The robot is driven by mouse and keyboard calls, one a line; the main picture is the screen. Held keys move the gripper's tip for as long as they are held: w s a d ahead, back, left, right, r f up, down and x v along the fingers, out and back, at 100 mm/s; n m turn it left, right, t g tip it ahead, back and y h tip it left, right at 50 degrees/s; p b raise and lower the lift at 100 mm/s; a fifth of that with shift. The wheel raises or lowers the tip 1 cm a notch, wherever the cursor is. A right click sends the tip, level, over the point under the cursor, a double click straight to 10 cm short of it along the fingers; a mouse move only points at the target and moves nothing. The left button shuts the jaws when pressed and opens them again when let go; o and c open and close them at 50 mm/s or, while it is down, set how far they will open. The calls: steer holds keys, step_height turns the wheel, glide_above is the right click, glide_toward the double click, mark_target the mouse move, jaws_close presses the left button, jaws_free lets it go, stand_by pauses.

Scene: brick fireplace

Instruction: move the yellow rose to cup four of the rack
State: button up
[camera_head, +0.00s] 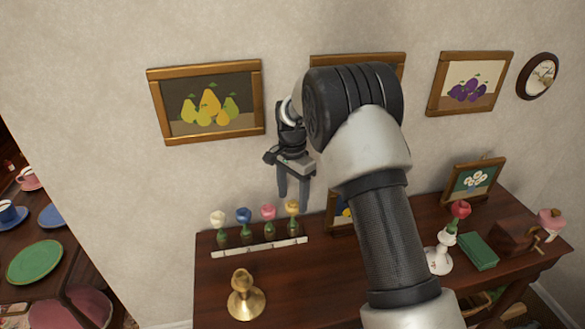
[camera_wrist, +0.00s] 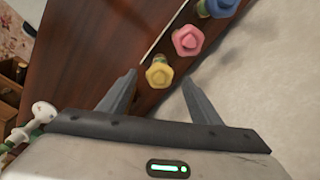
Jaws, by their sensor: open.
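The yellow rose (camera_head: 292,207) stands upright at the right end of a row of roses. The rack's pale front strip (camera_head: 260,247) runs along that row; its cup markings are too small to read. My gripper (camera_head: 293,200) is open above the right end of the row and points down. In the wrist view my gripper's fingers (camera_wrist: 158,80) are spread on either side of the yellow rose (camera_wrist: 158,75). I cannot see either finger touching it. The cup under the yellow rose is not clearly visible.
A pink rose (camera_head: 268,212), blue rose (camera_head: 243,215) and white rose (camera_head: 218,219) stand left of the yellow one. A brass candlestick (camera_head: 245,296) stands in front. A red rose (camera_head: 460,209) in a white holder (camera_head: 439,254) stands right. The wall (camera_head: 110,170) is close behind.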

step_height(320, 180, up, 15)
steer(key=shift+p, duration=0.35)
steer(key=s+d+r+n+t+p, duration=0.15)
steer(key=s+d+r, duration=0.25)
steer(key=s+r, duration=0.4)
steer(key=s+d+r+n+t+p, duration=0.1)
steer(key=s+d+r+n, duration=0.25)
steer(key=s+r, duration=0.4)
steer(key=s+d+f+n+t+p, duration=0.1)
steer(key=s+d+n, duration=0.1)
steer(key=s, duration=0.7)
steer(key=s+d+f+n+t+p, duration=0.1)
steer(key=s+d+n+t, duration=0.1)
steer(key=s, duration=0.7)
steer(key=shift+s+d+n, duration=0.15)
steer(key=shift+d+n, duration=0.25)
